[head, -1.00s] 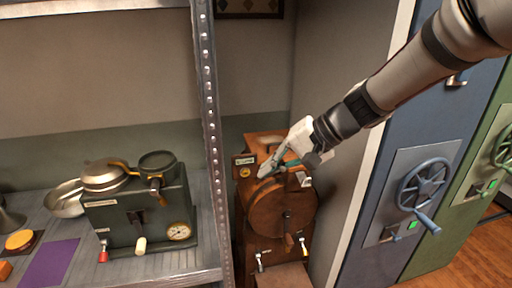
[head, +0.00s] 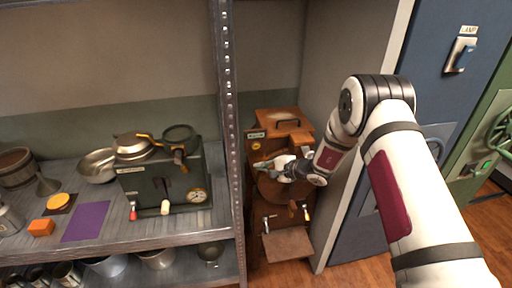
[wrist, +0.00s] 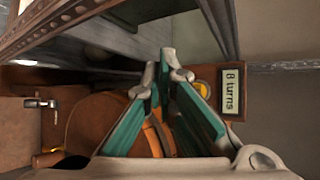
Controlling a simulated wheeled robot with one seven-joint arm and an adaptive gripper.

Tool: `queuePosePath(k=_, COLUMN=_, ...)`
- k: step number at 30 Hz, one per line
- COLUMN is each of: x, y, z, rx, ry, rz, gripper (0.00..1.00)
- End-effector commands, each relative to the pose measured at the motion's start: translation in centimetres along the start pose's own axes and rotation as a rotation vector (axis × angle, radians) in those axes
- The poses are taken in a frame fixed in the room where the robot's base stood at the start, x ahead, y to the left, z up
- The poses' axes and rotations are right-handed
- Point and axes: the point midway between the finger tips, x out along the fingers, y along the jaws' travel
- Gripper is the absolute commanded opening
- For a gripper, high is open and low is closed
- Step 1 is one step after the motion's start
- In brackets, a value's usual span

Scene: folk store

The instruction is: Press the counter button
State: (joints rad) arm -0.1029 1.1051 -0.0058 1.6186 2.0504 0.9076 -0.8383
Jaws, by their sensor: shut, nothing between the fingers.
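The wooden machine (head: 262,210) stands on the floor in the gap right of the shelf. A small yellow round button (head: 256,146) sits on its upper left front, under a label plate (head: 256,135). In the wrist view the plate (wrist: 232,90) reads "8 turns", and the yellow button (wrist: 202,88) shows partly behind a finger. My gripper (head: 264,170) is shut and empty in front of the machine, a little below and right of the button in the head view. In the wrist view its fingertips (wrist: 169,66) are together, left of the button. Contact cannot be told.
The metal shelf post (head: 230,120) rises close to the machine's left side. A dark green device (head: 165,185) and metal bowls stand on the shelf. A wooden drum (head: 275,190) and small cranks project from the machine's front. The blue cabinet (head: 430,90) stands right.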

Motion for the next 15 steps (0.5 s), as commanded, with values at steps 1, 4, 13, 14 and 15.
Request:
queuePosePath(k=1, x=0.0, y=0.0, z=0.0, rx=0.0, ry=0.0, rz=-0.001, gripper=0.0)
queuePosePath(k=4, x=0.0, y=-0.1, z=0.0, rx=-0.001, ry=0.0, rz=0.0, gripper=0.0)
queuePosePath(k=13, x=0.7, y=-0.5, z=-0.6, rx=-0.003, ry=-0.001, rz=0.0, gripper=0.0)
queuePosePath(k=14, x=0.9, y=-0.6, z=-0.7, rx=-0.003, ry=-0.001, rz=0.0, gripper=0.0)
queuePosePath(k=15, x=1.2, y=-0.8, z=-1.0, rx=-0.003, ry=-0.002, rz=-0.001, gripper=0.0)
